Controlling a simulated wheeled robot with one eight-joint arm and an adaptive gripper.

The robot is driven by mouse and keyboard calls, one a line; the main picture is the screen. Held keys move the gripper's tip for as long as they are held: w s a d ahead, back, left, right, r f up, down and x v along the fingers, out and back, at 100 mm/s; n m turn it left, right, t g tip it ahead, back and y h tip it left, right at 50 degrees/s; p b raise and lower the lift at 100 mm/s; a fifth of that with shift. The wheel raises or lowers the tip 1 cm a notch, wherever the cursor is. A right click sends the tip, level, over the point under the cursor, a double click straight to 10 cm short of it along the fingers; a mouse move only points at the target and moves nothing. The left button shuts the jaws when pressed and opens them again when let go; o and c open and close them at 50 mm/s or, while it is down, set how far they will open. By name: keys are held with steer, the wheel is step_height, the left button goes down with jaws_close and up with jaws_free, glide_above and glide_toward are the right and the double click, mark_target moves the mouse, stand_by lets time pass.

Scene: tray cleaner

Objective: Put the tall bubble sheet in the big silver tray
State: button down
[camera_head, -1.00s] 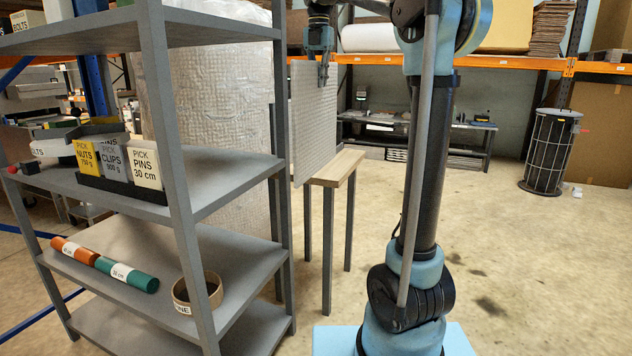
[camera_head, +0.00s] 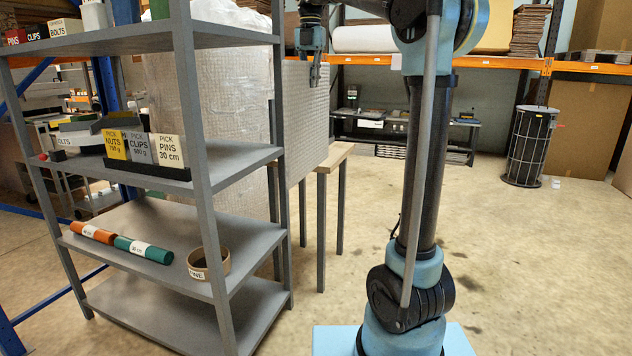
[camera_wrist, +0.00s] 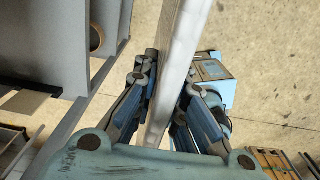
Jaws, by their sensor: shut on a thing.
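My gripper (camera_head: 313,82) is shut on a tall, flat grey-white sheet with a bubbled face (camera_head: 308,115) and holds it upright by its upper edge. The sheet hangs just behind the shelf unit's right post, which covers part of its left side. In the wrist view my gripper (camera_wrist: 170,92) has a finger on each side of the sheet (camera_wrist: 177,45), seen edge-on as a pale strip. I cannot make out a big silver tray in either view.
The grey shelf unit (camera_head: 240,157) stands close on the left, with labelled boxes (camera_head: 140,148), tubes and a ring. Behind it is a large bubble-wrap roll (camera_head: 235,85). A wooden-topped stand (camera_head: 337,155) is beside the sheet. Open floor lies right, towards a wire bin (camera_head: 530,147).

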mark_target(317, 120)
steer(key=w+d+f+m, duration=0.3)
steer(key=w+f+m, duration=0.2)
steer(key=f, duration=0.6)
steer(key=w+d+f+m, duration=0.2)
steer(key=w+f+m, duration=0.3)
steer(key=f, duration=0.6)
steer(key=w+d+f+m, duration=0.3)
steer(key=w+f+m, duration=0.25)
steer(key=f, duration=0.45)
steer(key=s+d+f+m, duration=0.2)
steer(key=d+f+m, duration=0.2)
steer(key=f, duration=0.6)
steer(key=s+d+f+m, duration=0.2)
steer(key=d+f+m, duration=0.3)
steer(key=f, duration=0.5)
steer(key=s+d+f+m, duration=0.2)
steer(key=d+f+m, duration=0.2)
steer(key=f+m, duration=0.3)
steer(key=shift+s+d+f, duration=0.15)
steer(key=shift+s+f, duration=0.25)
steer(key=shift+f, duration=1.35)
steer(key=shift+m, duration=0.25)
